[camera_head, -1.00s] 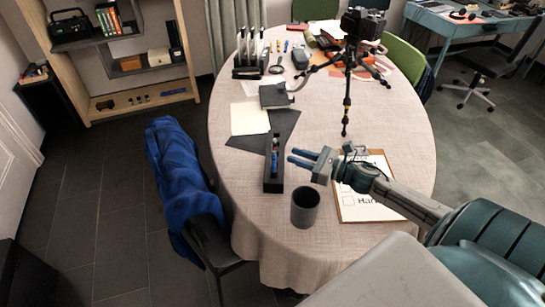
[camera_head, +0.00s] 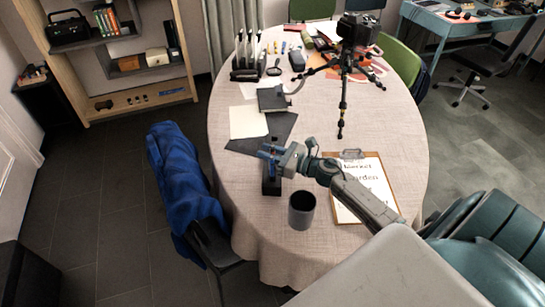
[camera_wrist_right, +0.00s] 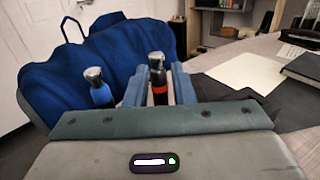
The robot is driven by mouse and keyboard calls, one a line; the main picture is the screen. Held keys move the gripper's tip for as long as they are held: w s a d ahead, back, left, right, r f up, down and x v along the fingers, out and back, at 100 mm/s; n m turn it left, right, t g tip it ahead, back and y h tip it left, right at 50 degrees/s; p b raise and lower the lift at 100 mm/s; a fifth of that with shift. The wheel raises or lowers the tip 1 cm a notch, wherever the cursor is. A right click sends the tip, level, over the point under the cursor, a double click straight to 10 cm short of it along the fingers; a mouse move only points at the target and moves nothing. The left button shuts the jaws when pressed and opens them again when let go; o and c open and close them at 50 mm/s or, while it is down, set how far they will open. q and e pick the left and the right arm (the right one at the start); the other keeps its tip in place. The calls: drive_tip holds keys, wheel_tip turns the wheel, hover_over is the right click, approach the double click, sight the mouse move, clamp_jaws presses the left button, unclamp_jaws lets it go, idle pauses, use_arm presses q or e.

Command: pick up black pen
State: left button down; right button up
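The black pen (camera_wrist_right: 159,88), with a silver top and a red band, stands upright between the two blue fingers of my right gripper (camera_wrist_right: 160,88) in the right wrist view. The fingers look open around it, with a narrow gap at its right side; contact on the left is unclear. A blue pen (camera_wrist_right: 99,90) with a silver top stands outside the fingers, to the left. In the head view my right gripper (camera_head: 267,154) is over the black holder (camera_head: 271,187) and hides most of the pens. My left gripper is not in view.
A dark grey cup (camera_head: 301,211) stands close to the holder, below the right forearm. A clipboard (camera_head: 345,212) lies to the right, partly under the arm. A black tripod with a camera (camera_head: 345,75) stands farther back. A blue jacket (camera_head: 180,180) hangs on the chair at left.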

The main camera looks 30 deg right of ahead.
drive_tip(key=shift+w+a, duration=0.1)
drive_tip(key=shift+w, duration=0.05)
clamp_jaws()
drive_tip(key=shift+r, duration=0.1)
